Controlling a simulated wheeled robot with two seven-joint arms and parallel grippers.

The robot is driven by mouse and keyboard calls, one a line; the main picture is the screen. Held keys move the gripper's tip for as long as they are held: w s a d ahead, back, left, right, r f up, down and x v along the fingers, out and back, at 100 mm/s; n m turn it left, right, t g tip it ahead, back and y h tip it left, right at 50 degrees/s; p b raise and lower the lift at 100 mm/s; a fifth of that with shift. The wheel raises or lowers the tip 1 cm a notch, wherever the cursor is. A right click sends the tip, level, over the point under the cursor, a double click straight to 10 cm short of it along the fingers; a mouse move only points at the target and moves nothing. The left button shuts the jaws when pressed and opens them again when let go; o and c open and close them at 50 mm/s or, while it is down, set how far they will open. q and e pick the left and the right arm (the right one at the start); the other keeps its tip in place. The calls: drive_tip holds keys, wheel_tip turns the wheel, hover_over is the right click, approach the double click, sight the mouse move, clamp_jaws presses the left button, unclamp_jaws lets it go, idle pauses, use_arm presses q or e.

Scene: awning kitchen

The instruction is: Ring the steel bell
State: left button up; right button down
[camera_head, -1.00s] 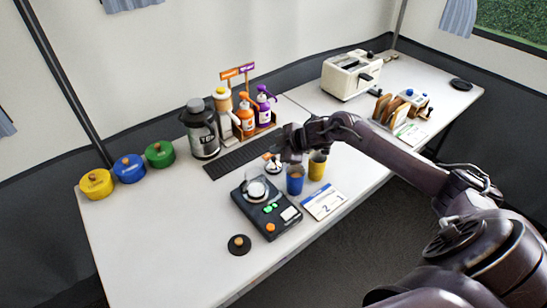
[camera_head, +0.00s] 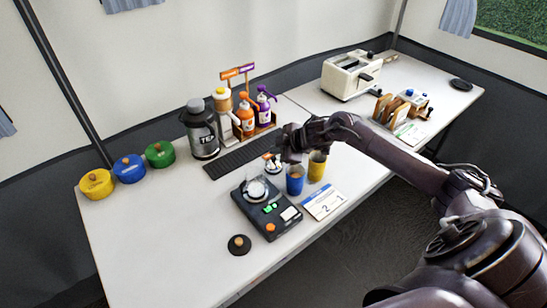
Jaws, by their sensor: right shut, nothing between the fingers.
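A small shiny object (camera_head: 271,167), which looks like the steel bell, stands on the white table just behind the black scale. It is small here, and my right gripper partly hides it. My right gripper (camera_head: 284,156) points down right beside and above it, at its right. The gripper is shut and empty. I cannot tell whether its fingertips touch the bell. My left gripper is not in view.
Close by are the black scale (camera_head: 277,220) with a glass on it, a blue cup (camera_head: 295,185) and a yellow cup (camera_head: 317,168). A black mat (camera_head: 230,164), flask (camera_head: 201,135) and pump bottles (camera_head: 246,117) stand behind. The table's front left is mostly clear.

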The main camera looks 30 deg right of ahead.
drive_tip(key=shift+f, duration=0.1)
idle(0.3)
drive_tip(key=shift+f, duration=0.3)
drive_tip(key=shift+f+b, duration=0.3)
drive_tip(key=shift+f, duration=0.2)
idle(0.6)
drive_tip(key=shift+s+a+f, duration=0.1)
drive_tip(key=shift+s+f, duration=0.15)
drive_tip(key=shift+f, duration=0.1)
idle(0.4)
drive_tip(key=shift+w+r+p, duration=0.1)
drive_tip(key=shift+r+p, duration=0.6)
drive_tip(key=shift+r, duration=0.25)
drive_tip(key=shift+w+r, duration=0.1)
